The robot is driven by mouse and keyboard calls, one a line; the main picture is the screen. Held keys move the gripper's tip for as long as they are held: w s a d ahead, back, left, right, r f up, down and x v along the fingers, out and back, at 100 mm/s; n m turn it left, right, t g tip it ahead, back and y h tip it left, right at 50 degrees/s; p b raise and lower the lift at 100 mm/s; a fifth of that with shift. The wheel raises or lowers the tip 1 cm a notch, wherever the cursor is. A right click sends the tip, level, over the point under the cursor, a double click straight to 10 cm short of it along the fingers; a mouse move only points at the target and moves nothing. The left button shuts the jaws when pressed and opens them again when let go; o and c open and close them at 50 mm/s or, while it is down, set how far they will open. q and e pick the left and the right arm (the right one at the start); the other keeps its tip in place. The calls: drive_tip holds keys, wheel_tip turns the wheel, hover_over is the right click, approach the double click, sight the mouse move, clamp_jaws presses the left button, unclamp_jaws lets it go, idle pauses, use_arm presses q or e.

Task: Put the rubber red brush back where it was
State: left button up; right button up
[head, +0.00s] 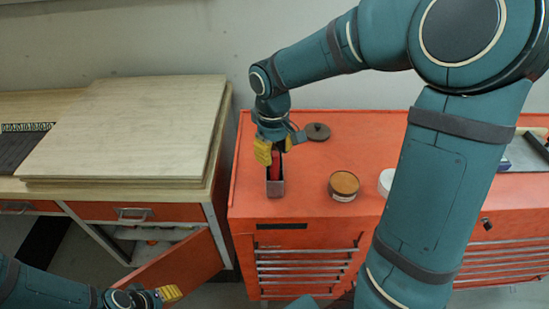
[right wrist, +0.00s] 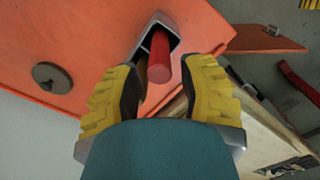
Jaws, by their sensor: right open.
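The red brush (head: 275,166) shows as a red handle standing in a small metal holder (head: 275,188) on the orange cabinet top. In the right wrist view the red handle (right wrist: 159,60) leans against the rim of the holder (right wrist: 150,24). My right gripper (head: 275,148) is just above the holder, with its yellow fingers apart. In the right wrist view my right gripper (right wrist: 160,90) has a finger on either side of the handle, with visible gaps. The brush's lower end is hidden in the holder. My left gripper (head: 153,296) is low at left; its opening is unclear.
A dark round lid (head: 318,131), a brown-topped tin (head: 343,186) and a white container (head: 386,182) stand on the orange cabinet (head: 340,127). A wooden bench with a pale board (head: 130,125) is at left, its orange door (head: 180,262) open below.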

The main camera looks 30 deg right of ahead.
wheel_tip(320, 180, up, 9)
drive_tip(key=shift+w+f+p, duration=0.1)
drive_tip(key=shift+p, duration=0.35)
use_arm(q)
drive_tip(key=shift+r, duration=0.55)
